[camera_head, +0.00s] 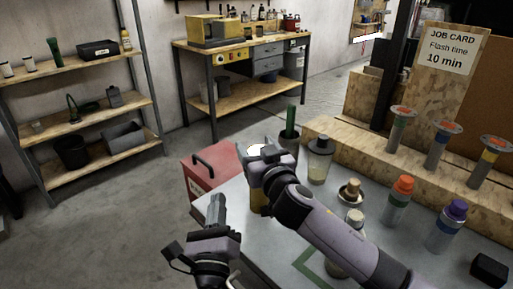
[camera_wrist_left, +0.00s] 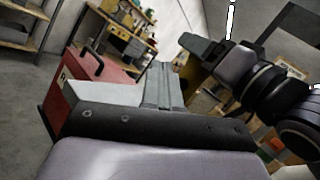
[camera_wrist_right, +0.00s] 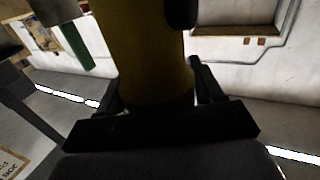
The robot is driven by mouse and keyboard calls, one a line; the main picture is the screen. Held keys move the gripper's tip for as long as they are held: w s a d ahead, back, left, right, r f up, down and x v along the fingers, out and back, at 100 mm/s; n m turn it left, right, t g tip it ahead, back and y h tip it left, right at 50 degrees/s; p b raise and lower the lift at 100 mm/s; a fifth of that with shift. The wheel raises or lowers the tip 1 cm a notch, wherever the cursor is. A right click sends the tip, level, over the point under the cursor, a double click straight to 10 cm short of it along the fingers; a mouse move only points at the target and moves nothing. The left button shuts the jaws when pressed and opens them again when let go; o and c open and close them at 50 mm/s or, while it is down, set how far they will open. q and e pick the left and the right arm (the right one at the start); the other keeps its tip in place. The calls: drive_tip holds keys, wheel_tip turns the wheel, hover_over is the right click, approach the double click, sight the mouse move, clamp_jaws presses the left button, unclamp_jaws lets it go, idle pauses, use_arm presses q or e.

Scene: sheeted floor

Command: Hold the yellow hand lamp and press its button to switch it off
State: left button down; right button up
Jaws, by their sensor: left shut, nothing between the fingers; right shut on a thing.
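The yellow hand lamp (camera_wrist_right: 155,55) fills the middle of the right wrist view, between the two fingers of my right gripper (camera_wrist_right: 160,90). A dark part sits on its upper right side there. In the head view, my right gripper (camera_head: 262,160) holds it above the table's left end; a little yellow (camera_head: 257,198) shows below the gripper and a bright white patch at its far side. Most of the lamp is hidden by the gripper. My left gripper (camera_head: 216,207) is shut and empty, pointing up, left of and apart from the lamp. Its closed fingers show in the left wrist view (camera_wrist_left: 160,85).
A red toolbox (camera_head: 205,165) stands at the table's left edge. Several bottles, including an orange-capped one (camera_head: 398,200) and a purple-capped one (camera_head: 447,225), stand on the grey table (camera_head: 290,235) at right. A wooden ledge (camera_head: 350,150) runs behind them.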

use_arm(q)
drive_tip(key=s+a, duration=0.2)
drive_tip(key=shift+s+f, duration=0.1)
drive_tip(key=shift+s, duration=0.25)
idle(0.4)
drive_tip(key=w+d, duration=0.6)
drive_tip(key=shift+w, duration=0.2)
drive_tip(key=shift+w+d, duration=0.1)
idle(2.1)
drive_tip(key=shift+w+d, duration=0.2)
drive_tip(key=shift+w+d, duration=0.4)
drive_tip(key=shift+w, duration=0.2)
idle(0.8)
drive_tip(key=shift+a, duration=0.1)
idle(0.4)
